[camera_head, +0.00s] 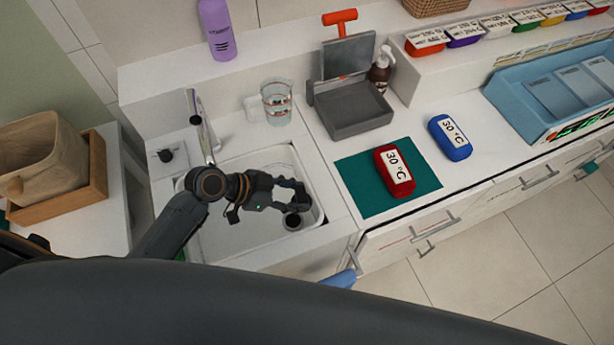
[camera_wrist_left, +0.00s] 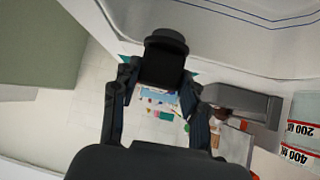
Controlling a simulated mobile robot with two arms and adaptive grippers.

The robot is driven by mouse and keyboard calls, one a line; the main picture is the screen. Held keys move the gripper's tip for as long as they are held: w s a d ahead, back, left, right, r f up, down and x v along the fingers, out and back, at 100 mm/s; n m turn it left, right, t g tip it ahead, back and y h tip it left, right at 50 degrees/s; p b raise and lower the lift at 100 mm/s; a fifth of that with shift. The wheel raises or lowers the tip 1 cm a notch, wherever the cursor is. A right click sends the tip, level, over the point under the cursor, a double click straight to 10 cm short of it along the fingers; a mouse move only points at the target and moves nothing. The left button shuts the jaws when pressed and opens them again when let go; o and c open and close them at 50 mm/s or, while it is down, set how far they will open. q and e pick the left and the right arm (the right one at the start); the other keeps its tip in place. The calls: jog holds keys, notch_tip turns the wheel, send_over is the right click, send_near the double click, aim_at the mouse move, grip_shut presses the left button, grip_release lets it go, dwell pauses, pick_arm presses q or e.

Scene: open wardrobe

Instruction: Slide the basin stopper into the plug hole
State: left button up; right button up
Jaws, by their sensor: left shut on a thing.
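The white basin (camera_head: 245,235) is set into the counter at left centre in the head view. My left gripper (camera_head: 291,207) is over the basin's right side, shut on the dark basin stopper (camera_head: 292,222). In the left wrist view the dark stopper (camera_wrist_left: 165,60) shows between the fingers of my left gripper (camera_wrist_left: 158,85). No plug hole can be made out in either view. How far the stopper is above the basin floor is hard to tell. My right gripper is not in view.
A tap (camera_head: 201,125) stands behind the basin, with a clear measuring cup (camera_head: 276,103) right of it. A grey box (camera_head: 350,112) stands further right. A red case (camera_head: 395,170) lies on a green mat (camera_head: 357,188), beside a blue case (camera_head: 450,138).

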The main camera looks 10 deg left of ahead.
pick_arm(q)
jog(key=shift+s+a+f+n+t, duration=0.35)
jog(key=shift+a+f+n+t, duration=0.05)
jog(key=shift+a+f, duration=0.15)
jog(key=shift+s+a+f+n+t, duration=0.3)
jog(key=shift+a+f+n+t, duration=0.1)
jog(key=shift+a, duration=0.15)
notch_tip(320, 180, down, 6)
jog(key=b, duration=0.5)
jog(key=shift+r, duration=0.15)
jog(key=shift+b, duration=0.4)
dwell(0.9)
jog(key=shift+f+b, duration=1.15)
jog(key=shift+f, duration=0.05)
jog(key=o, duration=1.2)
jog(key=shift+o, duration=0.2)
